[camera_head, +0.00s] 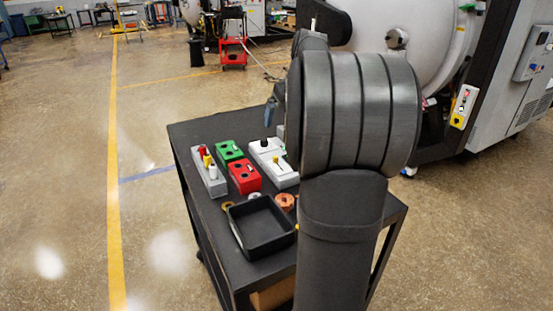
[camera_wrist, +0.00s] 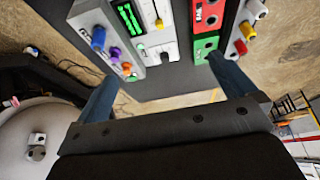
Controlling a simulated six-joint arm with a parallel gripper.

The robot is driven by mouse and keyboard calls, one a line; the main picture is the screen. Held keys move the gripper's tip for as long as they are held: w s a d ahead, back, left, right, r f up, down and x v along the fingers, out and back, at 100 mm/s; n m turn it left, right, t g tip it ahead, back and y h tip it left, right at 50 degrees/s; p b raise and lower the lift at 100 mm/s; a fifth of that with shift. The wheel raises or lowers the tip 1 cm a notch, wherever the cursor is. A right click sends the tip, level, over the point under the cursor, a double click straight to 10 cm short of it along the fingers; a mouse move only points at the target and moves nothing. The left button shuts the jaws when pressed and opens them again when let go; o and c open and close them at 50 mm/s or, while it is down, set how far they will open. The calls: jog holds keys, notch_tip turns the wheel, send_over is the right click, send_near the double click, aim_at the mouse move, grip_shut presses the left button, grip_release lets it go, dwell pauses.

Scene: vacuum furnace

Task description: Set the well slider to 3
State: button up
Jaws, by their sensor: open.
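A white box (camera_head: 268,165) on the cart top carries a yellow knob (camera_head: 276,159) and a black knob (camera_head: 265,143). In the wrist view the white box (camera_wrist: 172,30) shows at the upper middle, with the yellow knob (camera_wrist: 158,23) on a slot beside scale marks; the scale is too small to read. I cannot read which control is named well. My gripper (camera_wrist: 163,72) is open and empty, its two blue-grey fingers spread below the boxes in the picture, apart from the yellow knob. In the head view my arm hides most of my gripper.
A green box (camera_head: 229,151), a red box (camera_head: 244,177) and a grey box with coloured knobs (camera_head: 208,177) stand left of the white box. A grey box with a green display (camera_wrist: 130,18) adjoins it in the wrist view. A black tray (camera_head: 235,222) sits in front.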

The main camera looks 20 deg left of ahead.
aim_at(277, 158)
jog(key=shift+f, duration=0.55)
jog(key=c, duration=0.5)
jog(key=shift+a+f, duration=0.1)
jog(key=shift+f, duration=0.25)
jog(key=c, duration=0.7)
jog(key=x, duration=1.6)
jog(key=shift+w+a+f, duration=0.1)
jog(key=shift+w+f, duration=0.05)
jog(key=shift+f, duration=0.2)
jog(key=shift+c, duration=0.8)
grip_shut()
